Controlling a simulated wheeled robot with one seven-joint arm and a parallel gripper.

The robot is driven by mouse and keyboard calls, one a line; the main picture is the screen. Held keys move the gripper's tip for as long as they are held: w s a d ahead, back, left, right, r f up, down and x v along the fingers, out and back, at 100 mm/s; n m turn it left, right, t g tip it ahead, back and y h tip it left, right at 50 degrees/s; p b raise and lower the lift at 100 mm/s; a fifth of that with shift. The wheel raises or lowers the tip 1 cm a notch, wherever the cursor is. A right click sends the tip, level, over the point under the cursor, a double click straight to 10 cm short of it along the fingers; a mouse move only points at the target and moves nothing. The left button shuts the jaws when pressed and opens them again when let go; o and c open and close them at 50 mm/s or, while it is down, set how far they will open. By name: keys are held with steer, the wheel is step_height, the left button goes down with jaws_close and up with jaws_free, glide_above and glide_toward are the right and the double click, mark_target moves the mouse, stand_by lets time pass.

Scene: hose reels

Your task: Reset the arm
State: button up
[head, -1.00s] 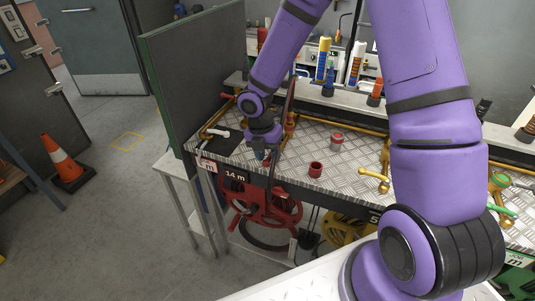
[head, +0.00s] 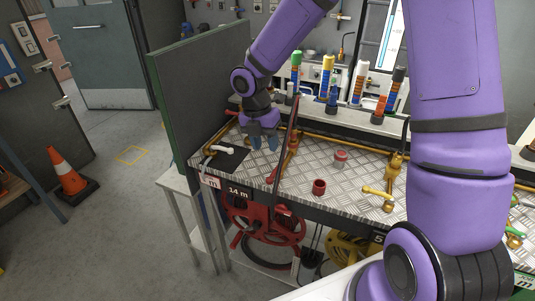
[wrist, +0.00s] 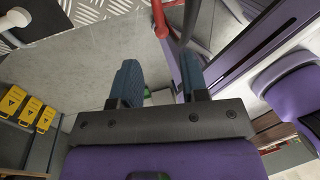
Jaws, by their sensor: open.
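My purple arm reaches over the metal bench from the right in the head view. My gripper (head: 264,143) hangs above the left part of the bench top, near the red valve lever (head: 287,158). In the wrist view my gripper (wrist: 160,85) shows two blue-grey fingers spread apart with nothing between them. A red bar, perhaps the same lever, shows beyond the fingertips in the wrist view, and grey floor lies below.
The checkered metal bench (head: 325,165) carries a red cup (head: 319,187), a red-and-white cap (head: 340,158) and a yellow valve (head: 383,192). A red hose reel (head: 262,220) sits below. A dark green-edged panel (head: 206,95) stands at the left. A traffic cone (head: 66,170) is on the floor.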

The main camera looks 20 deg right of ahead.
steer(key=shift+r, duration=0.35)
steer(key=s+d+r+m+t, duration=0.25)
steer(key=s+r+m, duration=0.25)
steer(key=r+m, duration=0.25)
steer(key=s+d+r+m+t, duration=0.1)
steer(key=s+d+r+m, duration=0.2)
steer(key=s+r+m, duration=0.35)
steer(key=s+d+r+m+t+y, duration=0.1)
steer(key=s+d+r+m+t, duration=0.2)
steer(key=s+r+m, duration=0.6)
steer(key=shift+s+r+m+y, duration=0.3)
steer(key=shift+s+m, duration=1.8)
steer(key=shift+s, duration=0.05)
steer(key=shift+d, duration=0.1)
